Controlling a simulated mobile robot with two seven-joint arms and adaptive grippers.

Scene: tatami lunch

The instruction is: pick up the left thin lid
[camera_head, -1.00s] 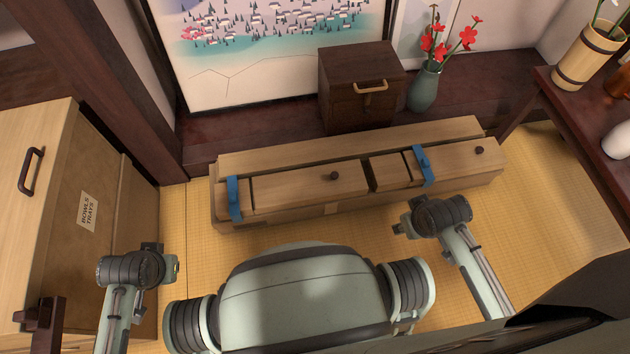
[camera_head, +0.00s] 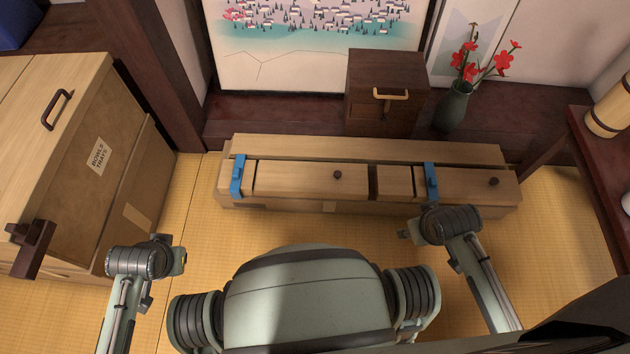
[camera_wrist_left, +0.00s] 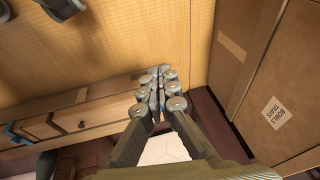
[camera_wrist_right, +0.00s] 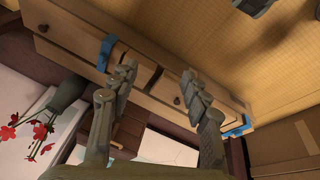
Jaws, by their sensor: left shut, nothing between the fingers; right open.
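The left thin lid is a flat wooden board (camera_head: 300,180) with a dark round knob (camera_head: 337,174), lying on the long low wooden box (camera_head: 280,208) by the wall. A blue clip (camera_head: 237,178) sits at its left. My left gripper is shut and empty in the left wrist view (camera_wrist_left: 160,85), apart from the box; its fingers are hard to make out in the head view. My right gripper (camera_head: 405,235) is in front of the box, apart from it. In the right wrist view it is open (camera_wrist_right: 157,78), with the lid's knob (camera_wrist_right: 177,100) showing between its fingers.
A second blue clip (camera_head: 431,180) and a right lid (camera_head: 470,182) are on the box. A dark drawer chest (camera_head: 385,105) and a vase (camera_head: 455,105) stand behind. A labelled cabinet (camera_head: 75,150) stands left, a dark table (camera_head: 600,160) right. Tatami in front is clear.

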